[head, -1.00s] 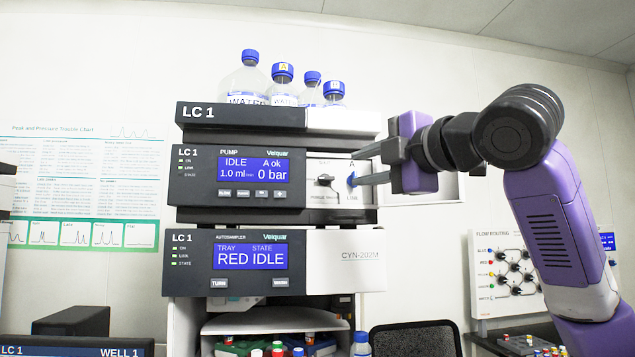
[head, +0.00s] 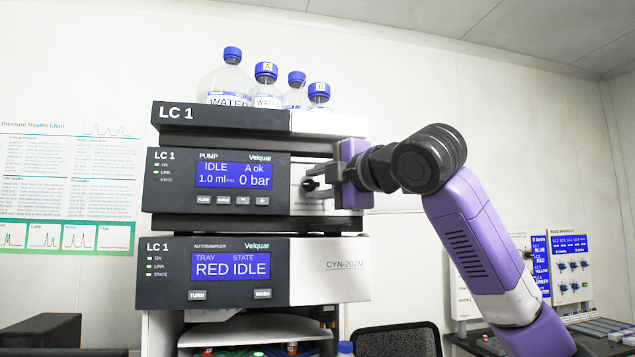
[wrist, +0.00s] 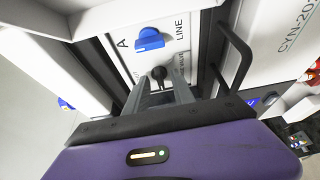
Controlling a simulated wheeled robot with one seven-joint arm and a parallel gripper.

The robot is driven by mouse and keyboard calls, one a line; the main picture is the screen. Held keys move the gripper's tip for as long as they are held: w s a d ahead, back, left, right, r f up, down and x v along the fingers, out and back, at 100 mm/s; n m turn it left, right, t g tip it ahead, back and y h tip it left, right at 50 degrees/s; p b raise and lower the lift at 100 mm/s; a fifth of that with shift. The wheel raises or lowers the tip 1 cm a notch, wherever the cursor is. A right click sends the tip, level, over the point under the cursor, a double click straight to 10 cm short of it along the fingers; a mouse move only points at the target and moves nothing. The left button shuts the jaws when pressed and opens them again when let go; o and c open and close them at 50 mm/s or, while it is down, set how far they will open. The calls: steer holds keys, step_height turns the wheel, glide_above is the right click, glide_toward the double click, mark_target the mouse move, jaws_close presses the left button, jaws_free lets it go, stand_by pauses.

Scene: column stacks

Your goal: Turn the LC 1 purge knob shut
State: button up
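The LC 1 pump (head: 172,190) has a screen reading IDLE, A ok, 1.0 ml and 0 bar. Its black purge knob (head: 309,184) is on the white right part of the front, largely hidden by my gripper. In the wrist view the black knob (wrist: 158,74) shows just beyond the fingertips, beneath a blue knob (wrist: 150,39) marked A and LINE. My gripper (head: 314,180) is at the pump front, its fingers pointing left. The wrist view shows the fingers (wrist: 161,92) apart, close around or just short of the black knob; contact cannot be told.
Blue-capped bottles (head: 266,88) stand on top of the stack. The autosampler (head: 172,275) is below the pump, its screen reading RED IDLE. A dark bar handle (wrist: 238,55) stands out beside the knob in the wrist view. A valve panel (head: 571,270) is at the right.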

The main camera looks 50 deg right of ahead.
jaws_close()
steer(key=shift+f, duration=0.1)
steer(key=m+b, duration=0.1)
steer(key=m+t+b, duration=0.1)
steer(key=shift+a+f+m, duration=0.1)
steer(key=shift+f+m, duration=0.1)
steer(key=shift+m, duration=0.1)
steer(key=m+b, duration=0.1)
steer(key=m, duration=0.1)
steer(key=m+t+h+b, duration=0.1)
steer(key=m, duration=0.2)
steer(key=shift+w+f+h, duration=0.1)
steer(key=shift+f+h, duration=0.05)
steer(key=shift+h, duration=0.15)
steer(key=m+h, duration=0.1)
steer(key=m, duration=0.1)
steer(key=m+h, duration=0.1)
steer(key=m, duration=0.1)
steer(key=m+h+b, duration=0.1)
steer(key=m, duration=0.2)
steer(key=shift+w+a+t, duration=0.1)
steer(key=shift+a+t, duration=0.15)
steer(key=shift+t, duration=0.05)
steer(key=m+h, duration=0.2)
steer(key=m, duration=0.1)
steer(key=m+g+h, duration=0.1)
steer(key=m+h, duration=0.1)
steer(key=m, duration=0.2)
steer(key=shift+a, duration=0.1)
steer(key=shift+m, duration=0.6)
